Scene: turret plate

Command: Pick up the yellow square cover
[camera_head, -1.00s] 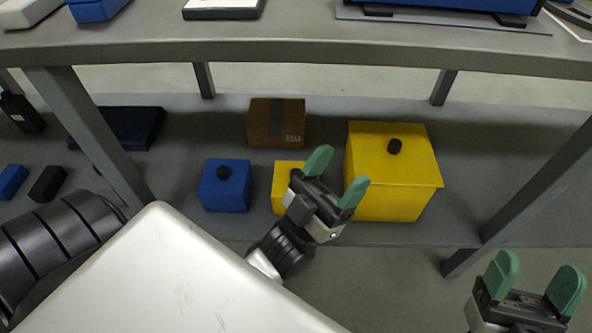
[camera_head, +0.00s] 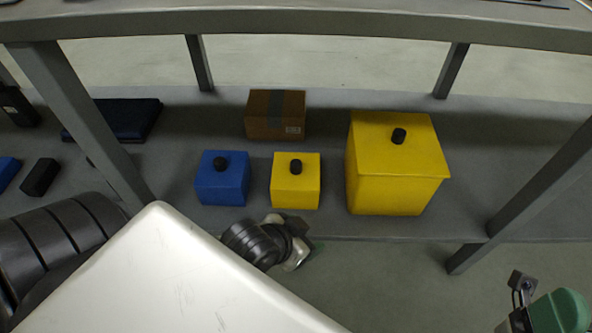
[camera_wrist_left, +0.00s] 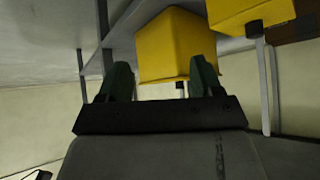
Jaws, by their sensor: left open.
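Two yellow square covers with black knobs stand on the lower shelf: a small one (camera_head: 295,182) in the middle and a large one (camera_head: 395,170) to its right. My left gripper (camera_wrist_left: 160,66) is open and empty, its two green fingers apart. In the head view it is mostly hidden behind its wrist, just in front of the shelf edge below the small cover. In the left wrist view, which looks upside down, a yellow cover (camera_wrist_left: 175,45) shows beyond the fingers, another (camera_wrist_left: 250,10) at top right. My right gripper (camera_head: 558,312) is partly cut off at lower right.
A blue knobbed box (camera_head: 222,180) stands close left of the small yellow cover, and a brown carton (camera_head: 275,115) behind. Table legs (camera_head: 85,125) and (camera_head: 530,190) flank the shelf. Shelf room is free right of the large cover.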

